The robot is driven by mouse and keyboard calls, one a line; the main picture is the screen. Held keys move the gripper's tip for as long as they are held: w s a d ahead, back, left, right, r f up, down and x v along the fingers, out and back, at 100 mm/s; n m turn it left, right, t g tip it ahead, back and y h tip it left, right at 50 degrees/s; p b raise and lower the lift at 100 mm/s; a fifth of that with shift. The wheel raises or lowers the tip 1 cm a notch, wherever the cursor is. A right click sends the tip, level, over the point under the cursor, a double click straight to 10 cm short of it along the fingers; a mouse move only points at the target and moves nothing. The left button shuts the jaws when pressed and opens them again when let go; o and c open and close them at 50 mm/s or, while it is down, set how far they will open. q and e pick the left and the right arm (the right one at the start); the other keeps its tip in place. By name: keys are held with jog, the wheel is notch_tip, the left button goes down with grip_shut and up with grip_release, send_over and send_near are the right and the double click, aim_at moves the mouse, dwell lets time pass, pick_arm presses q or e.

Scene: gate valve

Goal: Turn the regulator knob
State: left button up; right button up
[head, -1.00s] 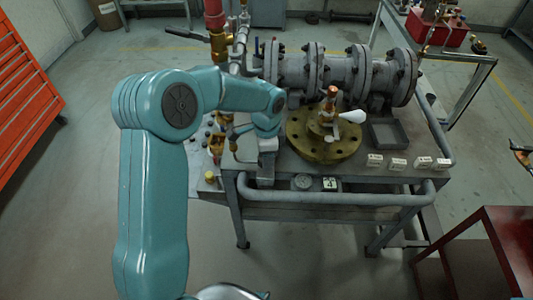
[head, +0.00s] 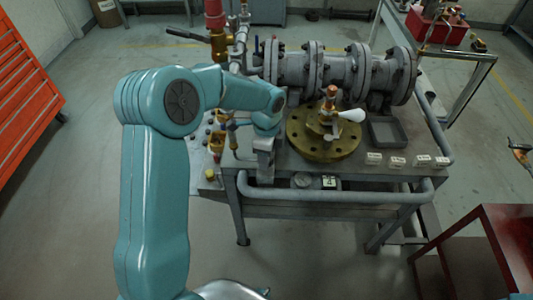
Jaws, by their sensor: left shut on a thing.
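My left arm comes in from the lower left and bends over the workbench (head: 330,185). My left gripper (head: 265,168) points down at the bench's front left part, shut, next to the brass flange. The regulator knob cannot be made out; the gripper and wrist cover what is between the fingers. Brass fittings (head: 217,143) with a thin pipe stand just left of the gripper. A small yellow cap (head: 209,174) lies near the bench's left front corner. My right gripper is not in view.
A round brass flange (head: 322,149) with a white-handled valve (head: 351,115) stands right of the gripper. Behind it lies a large grey flanged pipe (head: 345,72). A red pipe (head: 214,14) with a dark lever (head: 185,35) rises behind my arm. Open floor lies in front.

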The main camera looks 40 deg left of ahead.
pick_arm(q)
jog(key=shift+w+r, duration=0.1)
jog(key=o, duration=1)
jog(key=shift+o, duration=0.2)
notch_tip(320, 180, up, 16)
jog(key=shift+r, duration=0.15)
